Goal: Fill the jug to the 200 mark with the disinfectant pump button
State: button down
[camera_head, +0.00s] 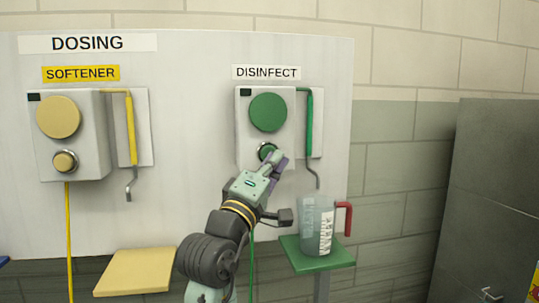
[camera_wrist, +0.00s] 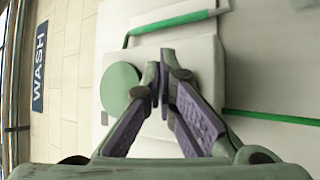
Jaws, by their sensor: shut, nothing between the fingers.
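The disinfectant pump box (camera_head: 245,122) hangs on the white panel under the DISINFECT label. Its small green button (camera_head: 266,150) sits below a large green disc (camera_head: 268,112), which also shows in the wrist view (camera_wrist: 119,90). My gripper (camera_head: 275,158) is shut and empty, its fingertips at the button and partly covering it. In the wrist view my gripper (camera_wrist: 160,82) hides the button; I cannot tell whether it is pressed. The clear jug (camera_head: 312,222), with a red handle and a white scale, stands upright on a green shelf under the spout (camera_head: 316,182). Its liquid level is unclear.
A softener pump (camera_head: 75,140) with a yellow button and spout is on the left, above an empty yellow shelf (camera_head: 138,272). A dark grey cabinet (camera_head: 490,200) stands at the right. A WASH sign (camera_wrist: 39,66) shows in the wrist view.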

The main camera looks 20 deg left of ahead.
jog(key=shift+w+a, duration=0.3)
jog(key=shift+w, duration=0.1)
dwell(2.7)
dwell(1.5)
jog(key=shift+s+d, duration=0.5)
jog(key=shift+s, duration=0.25)
jog(key=shift+s+d+p, duration=0.35)
jog(key=shift+s+d, duration=0.4)
jog(key=shift+s, duration=0.3)
jog(key=shift+s+d+p, duration=0.3)
jog(key=shift+s+d, duration=0.4)
jog(key=shift+s, duration=0.35)
